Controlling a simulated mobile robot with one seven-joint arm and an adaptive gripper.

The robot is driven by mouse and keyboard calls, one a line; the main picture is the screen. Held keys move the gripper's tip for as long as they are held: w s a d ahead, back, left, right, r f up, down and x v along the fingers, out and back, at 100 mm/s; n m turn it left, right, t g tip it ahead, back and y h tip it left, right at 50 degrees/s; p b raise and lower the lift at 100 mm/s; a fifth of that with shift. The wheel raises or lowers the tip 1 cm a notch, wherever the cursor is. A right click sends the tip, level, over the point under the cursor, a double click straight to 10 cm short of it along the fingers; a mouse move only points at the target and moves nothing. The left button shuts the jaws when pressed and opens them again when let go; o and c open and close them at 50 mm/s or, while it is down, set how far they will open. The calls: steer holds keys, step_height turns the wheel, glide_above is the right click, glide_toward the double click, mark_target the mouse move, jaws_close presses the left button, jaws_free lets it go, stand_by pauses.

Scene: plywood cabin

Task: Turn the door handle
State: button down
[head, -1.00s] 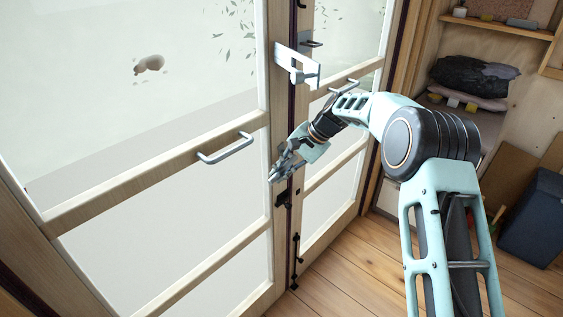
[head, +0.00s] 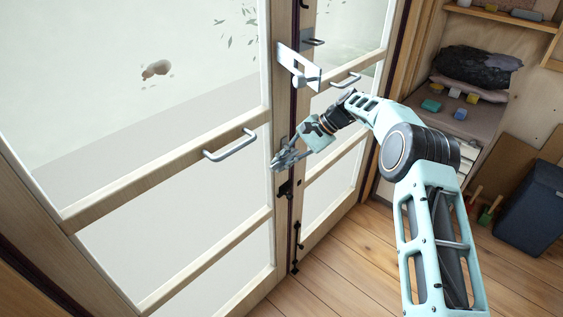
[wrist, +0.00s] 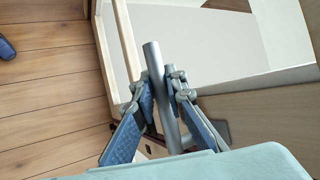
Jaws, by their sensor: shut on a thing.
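The door handle is a plain grey metal bar (wrist: 152,58) in the wrist view, with one end free and the other running down between my fingers. My gripper (wrist: 160,88) has one blue-padded finger on each side of the bar and is shut on it. In the head view my gripper (head: 277,164) is at the edge of the left glazed door (head: 170,215), just above a black lock fitting (head: 287,189). The fingers mostly hide the handle there. I cannot tell from these frames how far the handle is turned.
A grey pull bar (head: 231,146) is on the left door and another (head: 346,80) on the right door. A pale latch plate (head: 298,67) juts out above my gripper. A dark bin (head: 532,208) and shelves stand at right.

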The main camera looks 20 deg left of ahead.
steer(key=shift+r, duration=0.1)
steer(key=c, duration=1.9)
jaws_free()
steer(key=shift+c, duration=0.2)
steer(key=v, duration=1.2)
